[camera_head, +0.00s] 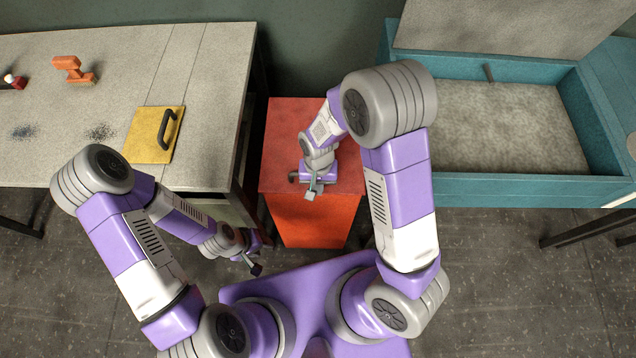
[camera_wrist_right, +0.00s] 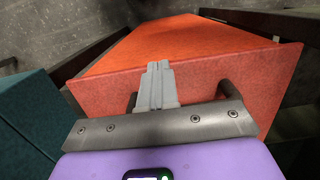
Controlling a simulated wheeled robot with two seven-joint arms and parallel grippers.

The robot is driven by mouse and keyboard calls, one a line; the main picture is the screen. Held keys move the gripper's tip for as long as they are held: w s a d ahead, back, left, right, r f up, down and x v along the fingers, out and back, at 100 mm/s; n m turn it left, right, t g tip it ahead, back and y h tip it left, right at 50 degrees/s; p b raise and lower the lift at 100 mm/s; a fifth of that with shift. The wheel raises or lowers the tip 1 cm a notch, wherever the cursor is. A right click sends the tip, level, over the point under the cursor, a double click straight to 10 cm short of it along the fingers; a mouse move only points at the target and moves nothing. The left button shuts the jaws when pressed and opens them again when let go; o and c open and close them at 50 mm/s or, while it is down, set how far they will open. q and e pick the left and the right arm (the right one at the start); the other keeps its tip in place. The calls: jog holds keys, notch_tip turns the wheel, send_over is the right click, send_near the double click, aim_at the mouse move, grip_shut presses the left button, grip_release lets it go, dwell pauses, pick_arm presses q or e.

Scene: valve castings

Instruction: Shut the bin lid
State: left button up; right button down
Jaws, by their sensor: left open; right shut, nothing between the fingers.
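A red-orange bin (camera_head: 312,222) stands on the floor in the middle of the head view. Its red lid (camera_head: 283,130) lies flat over the top, with no gap visible. A dark handle (camera_head: 293,177) shows partly beside my right gripper (camera_head: 312,193). That gripper is shut and empty, over the lid near its front edge. In the wrist view its fingertips (camera_wrist_right: 157,68) show before the lid (camera_wrist_right: 192,85) and the front face (camera_wrist_right: 170,42), with handle ends (camera_wrist_right: 229,90) at either side. Contact cannot be told. My left gripper (camera_head: 255,268) is open and empty, low at the bin's left.
A teal sand box (camera_head: 520,190) stands right of the bin, with a grey panel (camera_head: 510,28) behind it. The grey table (camera_head: 215,90) at left holds a yellow plate (camera_head: 145,135) with a black handle and an orange tool (camera_head: 70,67). Floor is clear around the bin's front.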

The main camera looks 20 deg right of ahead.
notch_tip(320, 180, up, 4)
jog(key=shift+p, duration=1.15)
notch_tip(320, 180, up, 10)
jog(key=p, duration=0.2)
jog(key=shift+f, duration=0.25)
jog(key=shift+w, duration=0.1)
jog(key=s+f+t+y, duration=0.1)
jog(key=s+f+y, duration=0.1)
jog(key=s+f, duration=0.3)
jog(key=s+f+y, duration=0.1)
jog(key=s+f, duration=0.4)
jog(key=f, duration=0.9)
jog(key=shift+a+f+t+y, duration=0.2)
jog(key=shift+f+t+y, duration=0.05)
jog(key=shift+t+y, duration=0.15)
